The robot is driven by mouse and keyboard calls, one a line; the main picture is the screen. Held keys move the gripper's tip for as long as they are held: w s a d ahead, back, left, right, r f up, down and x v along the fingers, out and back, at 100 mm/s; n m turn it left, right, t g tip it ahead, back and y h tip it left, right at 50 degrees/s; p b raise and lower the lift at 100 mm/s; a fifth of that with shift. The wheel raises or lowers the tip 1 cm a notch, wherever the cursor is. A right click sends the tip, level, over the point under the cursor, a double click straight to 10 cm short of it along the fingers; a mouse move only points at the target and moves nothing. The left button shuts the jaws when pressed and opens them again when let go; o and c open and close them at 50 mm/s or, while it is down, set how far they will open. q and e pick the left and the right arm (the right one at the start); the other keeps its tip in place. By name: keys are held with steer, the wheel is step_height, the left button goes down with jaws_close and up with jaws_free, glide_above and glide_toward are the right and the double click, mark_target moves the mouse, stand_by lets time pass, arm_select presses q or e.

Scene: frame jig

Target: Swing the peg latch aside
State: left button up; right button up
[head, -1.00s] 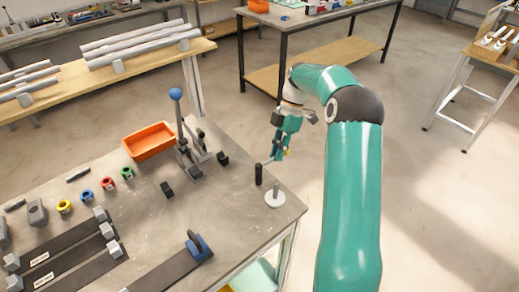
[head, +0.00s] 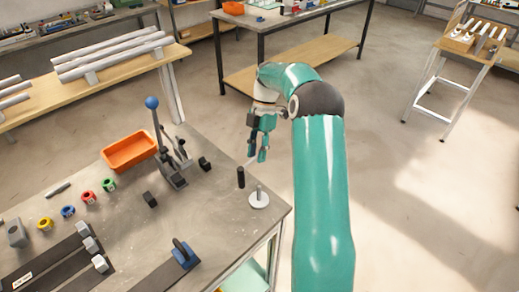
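A short upright black post (head: 241,177) stands near the right corner of the grey workbench (head: 205,220). A thin pale bar (head: 249,163) runs from its top toward my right gripper; this looks like the peg latch, but it is small. Beside the post is a white disc (head: 259,203) with a short upright pin. My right gripper (head: 258,158) points down just right of and behind the post's top. Its two fingers show apart with a narrow gap. I cannot tell whether it touches the bar. My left gripper is not in view.
A lever clamp with a blue knob (head: 152,102) and an orange bin (head: 130,149) stand left of the post. Open floor lies right of the bench edge.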

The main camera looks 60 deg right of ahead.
stand_by(0.3)
steer(key=v, duration=0.7)
steer(key=shift+r, duration=0.2)
stand_by(0.5)
